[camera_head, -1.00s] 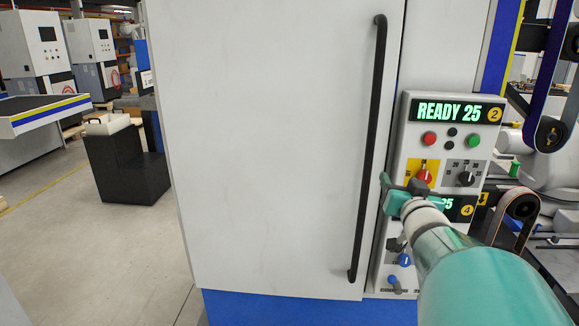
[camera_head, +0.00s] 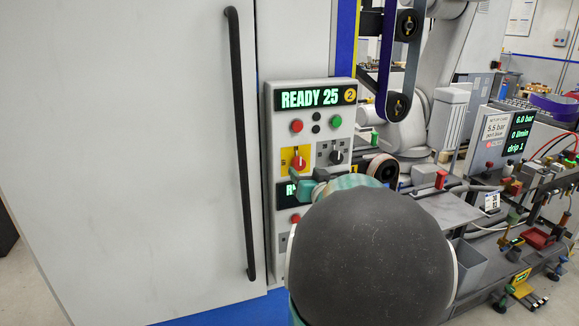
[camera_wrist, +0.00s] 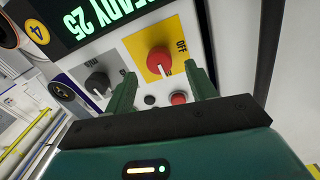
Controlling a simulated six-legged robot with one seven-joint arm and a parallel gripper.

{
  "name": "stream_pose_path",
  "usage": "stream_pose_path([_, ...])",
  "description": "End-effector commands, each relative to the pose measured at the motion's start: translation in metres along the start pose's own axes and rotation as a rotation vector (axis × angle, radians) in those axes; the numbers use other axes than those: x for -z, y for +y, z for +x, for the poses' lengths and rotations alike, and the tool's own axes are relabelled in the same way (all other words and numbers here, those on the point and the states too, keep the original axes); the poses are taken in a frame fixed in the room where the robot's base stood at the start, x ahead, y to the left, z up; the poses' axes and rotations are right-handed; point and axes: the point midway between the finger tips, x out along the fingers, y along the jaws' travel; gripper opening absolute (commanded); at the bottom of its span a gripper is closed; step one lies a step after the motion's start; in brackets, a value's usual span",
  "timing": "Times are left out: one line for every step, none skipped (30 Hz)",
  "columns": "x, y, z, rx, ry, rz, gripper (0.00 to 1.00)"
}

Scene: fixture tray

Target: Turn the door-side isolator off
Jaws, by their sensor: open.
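The door-side isolator (camera_head: 299,163) is a red rotary knob on a yellow plate, on the grey panel's left, next to the door. In the wrist view the isolator (camera_wrist: 160,61) appears upside down. An OFF label is to the right of the knob there, and its pale mark points down the picture, away from OFF. My gripper (camera_head: 302,184) is in front of the panel, just below the knob in the head view. In the wrist view my gripper (camera_wrist: 163,74) is open, with one green finger on each side below the knob. I see no contact.
A black selector (camera_head: 337,157) is right of the isolator. A red button (camera_head: 296,126) and a green button (camera_head: 336,121) are above. The READY 25 display (camera_head: 311,98) tops the panel. The door's long black handle (camera_head: 243,145) stands close at left. My arm hides the lower panel.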

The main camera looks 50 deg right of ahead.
Motion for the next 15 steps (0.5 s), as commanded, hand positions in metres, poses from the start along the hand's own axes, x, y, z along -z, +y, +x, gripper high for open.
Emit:
stream_pose_path([-0.001, 0.001, 0.011, 0.0, 0.0, 0.001, 0.56])
stream_pose_path([0.0, 0.001, 0.017, 0.0, 0.001, 0.0, 0.56])
stream_pose_path([-0.001, 0.001, 0.024, -0.001, -0.001, 0.001, 0.56])
stream_pose_path([0.0, 0.001, 0.029, -0.001, 0.0, 0.001, 0.56])
stream_pose_path([0.0, 0.001, 0.033, -0.001, 0.001, 0.001, 0.56])
stream_pose_path([0.0, 0.002, 0.038, -0.002, 0.001, 0.001, 0.56])
stream_pose_path([0.0, 0.002, 0.042, -0.002, 0.001, 0.0, 0.56])
stream_pose_path([0.0, 0.002, 0.044, -0.003, 0.001, -0.001, 0.56])
stream_pose_path([0.0, 0.002, 0.048, -0.003, 0.0, -0.001, 0.56])
stream_pose_path([0.0, 0.002, 0.05, -0.003, 0.001, -0.001, 0.56])
stream_pose_path([0.0, 0.002, 0.051, -0.003, 0.001, 0.0, 0.56])
stream_pose_path([0.0, 0.002, 0.052, -0.003, 0.001, 0.0, 0.56])
stream_pose_path([0.0, 0.002, 0.053, -0.003, 0.001, 0.0, 0.56])
stream_pose_path([0.0, 0.002, 0.053, -0.004, 0.001, 0.0, 0.56])
stream_pose_path([0.001, 0.002, 0.053, -0.004, 0.001, 0.0, 0.56])
